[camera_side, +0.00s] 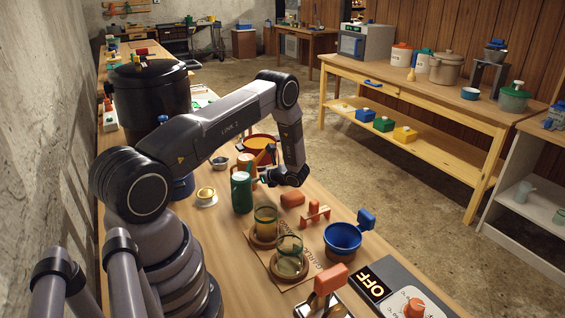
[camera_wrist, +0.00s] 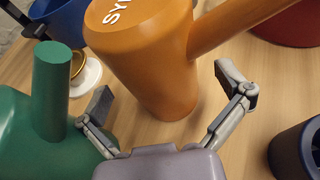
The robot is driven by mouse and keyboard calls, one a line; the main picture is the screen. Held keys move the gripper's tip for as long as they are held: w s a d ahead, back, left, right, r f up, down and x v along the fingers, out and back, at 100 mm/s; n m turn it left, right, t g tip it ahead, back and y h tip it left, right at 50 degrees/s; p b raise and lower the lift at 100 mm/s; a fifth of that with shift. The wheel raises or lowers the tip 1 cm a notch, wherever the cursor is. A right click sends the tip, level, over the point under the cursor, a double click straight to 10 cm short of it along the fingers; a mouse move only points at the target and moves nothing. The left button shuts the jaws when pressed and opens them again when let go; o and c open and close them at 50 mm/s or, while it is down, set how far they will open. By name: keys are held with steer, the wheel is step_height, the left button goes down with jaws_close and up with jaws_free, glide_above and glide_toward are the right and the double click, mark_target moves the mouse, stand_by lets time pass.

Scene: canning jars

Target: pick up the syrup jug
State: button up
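The syrup jug (camera_wrist: 150,50) is orange, with a long orange handle and white letters beginning "SY", only partly visible. It stands on the wooden bench. In the side view, the orange jug (camera_side: 245,160) is partly hidden behind a green jug (camera_side: 242,192). My gripper (camera_wrist: 164,85) is open, with one finger to each side of the jug's lower body in the wrist view. No contact is visible and nothing is held. In the side view, my gripper (camera_side: 270,180) is low over the bench, just right of the jugs.
The green jug (camera_wrist: 30,135) is close to my left finger in the wrist view. A red pot (camera_wrist: 290,25) is behind the jug handle, and a dark cylinder (camera_wrist: 297,152) is at right. Glass jars (camera_side: 290,258) and a blue funnel (camera_side: 342,238) stand nearer the side camera.

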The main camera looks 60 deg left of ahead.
steer(key=c, duration=1.3)
steer(key=shift+r, duration=0.15)
steer(key=shift+r, duration=0.55)
steer(key=w+d, duration=0.1)
steer(key=d, duration=0.1)
steer(key=w+d, duration=0.1)
steer(key=d, duration=0.1)
steer(key=w+d, duration=0.2)
steer(key=d, duration=0.1)
steer(key=shift+d+r, duration=0.1)
steer(key=shift+r, duration=0.25)
steer(key=shift+s+r, duration=0.15)
steer(key=shift+r, duration=6.4)
